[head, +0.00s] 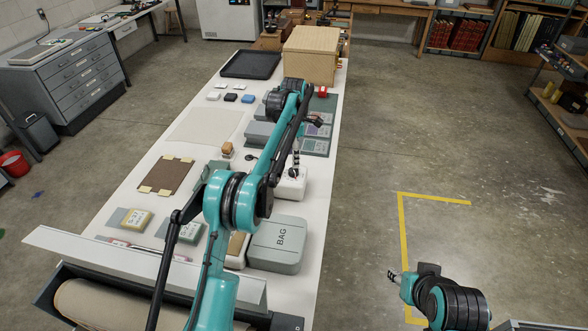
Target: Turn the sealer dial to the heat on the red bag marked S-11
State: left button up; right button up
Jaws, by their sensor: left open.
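My left arm reaches up the long white table, and its gripper (294,172) hangs down, open, over a small white device (289,188), which may be the sealer. The fingertips are at a dark spot on its top, and I cannot tell whether they touch it. No dial setting can be read. A grey bag with a yellow label (137,219) and one with a green label (188,232) lie at the near left; their print is too small to read. I cannot make out a red bag marked S-11. My right gripper (393,276) is off the table at the right, its jaws unclear.
A grey case marked BAG (277,245) stands near my left arm. A brown mat (167,175), small blocks (231,98), a black tray (251,64) and a tan box (310,55) are on the table. The floor to the right is open, with yellow tape (403,230).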

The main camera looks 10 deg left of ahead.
aim_at(293, 170)
pick_arm(q)
notch_tip(293, 170, down, 6)
jog(key=shift+f+b, duration=0.1)
jog(key=shift+b, duration=0.5)
jog(key=c, duration=1.2)
